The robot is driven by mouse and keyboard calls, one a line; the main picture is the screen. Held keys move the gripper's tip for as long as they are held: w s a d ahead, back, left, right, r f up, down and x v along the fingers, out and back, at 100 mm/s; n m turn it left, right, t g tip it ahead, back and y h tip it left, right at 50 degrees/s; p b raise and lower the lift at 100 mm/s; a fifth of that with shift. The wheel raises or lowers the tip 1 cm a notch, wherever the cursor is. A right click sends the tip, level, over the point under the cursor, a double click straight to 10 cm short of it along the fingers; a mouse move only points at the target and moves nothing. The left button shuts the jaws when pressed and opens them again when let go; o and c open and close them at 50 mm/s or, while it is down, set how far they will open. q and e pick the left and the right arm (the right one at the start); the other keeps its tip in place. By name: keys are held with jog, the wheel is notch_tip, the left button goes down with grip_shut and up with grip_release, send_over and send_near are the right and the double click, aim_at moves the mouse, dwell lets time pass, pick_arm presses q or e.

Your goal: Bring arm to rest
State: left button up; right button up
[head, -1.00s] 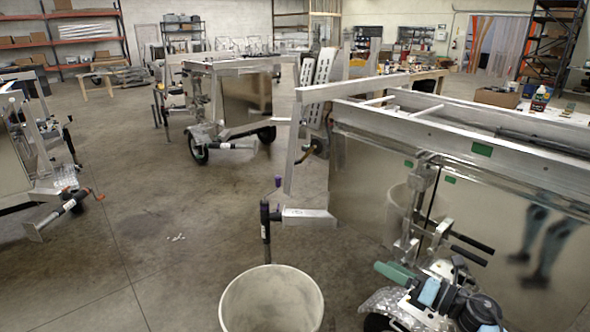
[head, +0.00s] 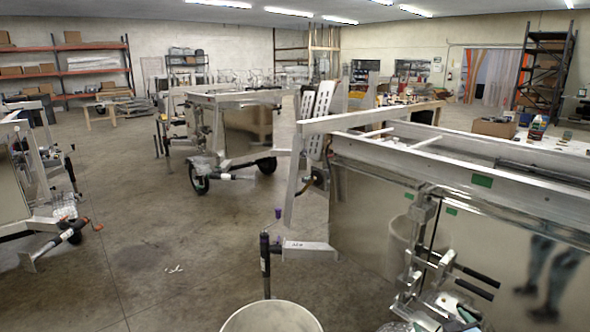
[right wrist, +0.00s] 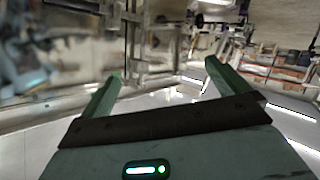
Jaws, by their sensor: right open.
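My right gripper (head: 458,318) shows only in part at the bottom edge of the head view, in front of the near aluminium trailer (head: 385,210). In the right wrist view its two green fingers (right wrist: 162,72) stand wide apart with nothing between them. The trailer's shiny side panel and latch hardware (head: 430,265) rise just behind the gripper in the head view. I cannot tell the exact gap between them. My left gripper is in neither view.
A pale round bin (head: 271,318) stands at the bottom centre, beside the trailer's tow post (head: 265,262). More trailers stand at the middle (head: 225,130) and far left (head: 40,190). Bare concrete floor (head: 150,250) lies open at left. A cluttered table (head: 560,142) is at right.

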jog(key=s+a+f+g+y, duration=0.1)
jog(key=s+a+f, duration=0.2)
jog(key=s+f, duration=0.25)
jog(key=s+a+f+g, duration=0.1)
jog(key=s+a+f, duration=0.2)
jog(key=s+f, duration=0.3)
jog(key=s+a+f+g, duration=0.1)
jog(key=s+a, duration=0.2)
jog(key=s, duration=0.7)
jog(key=s+a+f+g+y, duration=0.1)
jog(key=s+a, duration=0.3)
jog(key=s, duration=0.6)
jog(key=s+a+f+m+g+y, duration=0.1)
jog(key=s+a+f, duration=0.2)
jog(key=s, duration=0.8)
jog(key=shift+a+g, duration=0.25)
jog(key=shift+g, duration=0.15)
